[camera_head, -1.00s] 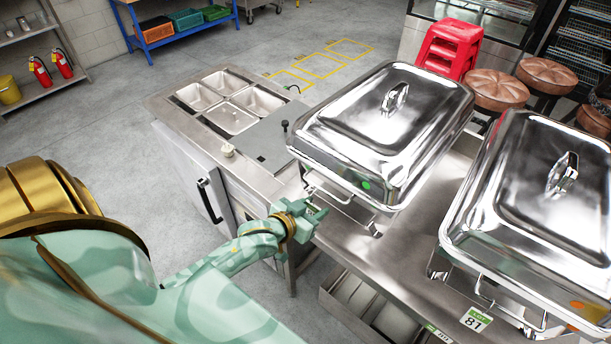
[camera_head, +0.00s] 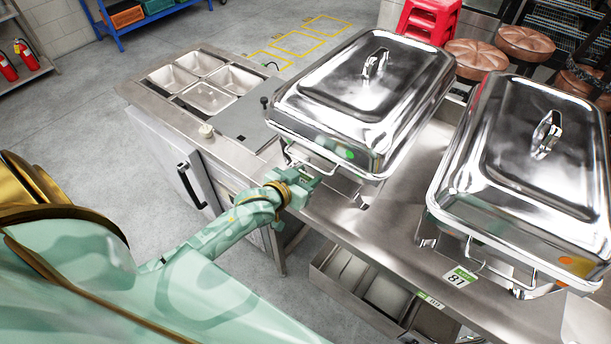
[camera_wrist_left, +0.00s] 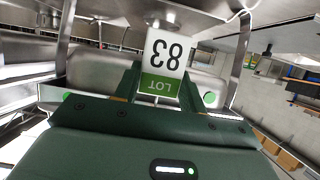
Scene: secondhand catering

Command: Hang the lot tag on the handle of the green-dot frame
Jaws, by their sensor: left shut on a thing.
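The green-dot frame (camera_head: 366,188) carries a shiny lidded chafing dish (camera_head: 345,110) with a green dot (camera_head: 348,154) on its near side. Its wire handle (camera_head: 308,166) sticks out at the near left end. My left gripper (camera_head: 307,180) is just below and beside this handle. In the left wrist view the gripper (camera_wrist_left: 160,88) is shut on the lot tag (camera_wrist_left: 164,60), a white card with a green band, reading LOT 83 upside down. I cannot tell whether the tag touches the handle. In the head view the tag is mostly hidden by the gripper. My right gripper is not in view.
A second chafing dish (camera_head: 520,170) with an orange dot stands to the right. A LOT 81 tag (camera_head: 460,277) is in front of it at the counter (camera_head: 385,235) edge. A steel unit with pans (camera_head: 180,100) stands to the left, close to my left forearm.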

